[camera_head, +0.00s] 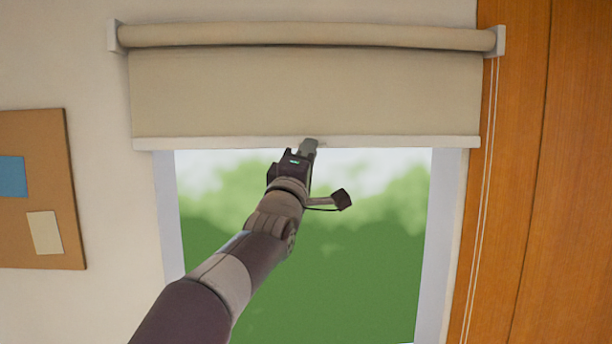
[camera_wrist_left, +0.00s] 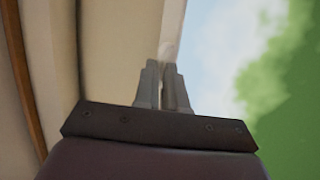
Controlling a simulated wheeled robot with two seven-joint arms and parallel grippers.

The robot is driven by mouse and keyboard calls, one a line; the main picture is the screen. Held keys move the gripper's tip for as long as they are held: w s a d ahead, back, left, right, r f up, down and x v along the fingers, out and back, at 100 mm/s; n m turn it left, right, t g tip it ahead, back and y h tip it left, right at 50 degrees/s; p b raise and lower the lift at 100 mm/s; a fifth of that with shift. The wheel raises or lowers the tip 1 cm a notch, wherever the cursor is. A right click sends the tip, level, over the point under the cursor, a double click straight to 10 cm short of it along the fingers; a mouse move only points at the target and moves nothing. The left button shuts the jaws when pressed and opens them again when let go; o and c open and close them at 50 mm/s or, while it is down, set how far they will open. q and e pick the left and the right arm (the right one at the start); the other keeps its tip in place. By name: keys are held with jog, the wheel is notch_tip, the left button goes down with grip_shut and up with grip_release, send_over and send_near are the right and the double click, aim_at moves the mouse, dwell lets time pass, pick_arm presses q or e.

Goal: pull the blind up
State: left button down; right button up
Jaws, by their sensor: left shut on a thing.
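The beige roller blind (camera_head: 300,92) hangs partway down over the window in the head view, from a roll at the top to a white bottom bar (camera_head: 220,143). My left gripper (camera_head: 310,146) reaches up from below and is shut on the bottom bar, a little right of its middle. In the left wrist view the gripper fingers (camera_wrist_left: 163,85) are close together at the edge of the blind (camera_wrist_left: 120,50). The exact grip point is hidden by the fingers. My right gripper is not in view.
The window (camera_head: 350,240) below the bar shows blurred green and sky. Thin cords (camera_head: 483,190) hang at the right along an orange wooden panel (camera_head: 560,180). A cork board (camera_head: 40,190) is on the wall at the left.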

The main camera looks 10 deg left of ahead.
pick_arm(q)
notch_tip(320, 180, up, 3)
jog(key=shift+f+p, duration=0.1)
jog(key=shift+p, duration=0.3)
jog(key=c, duration=1.2)
grip_release()
jog(key=shift+c, duration=0.2)
jog(key=shift+s, duration=0.1)
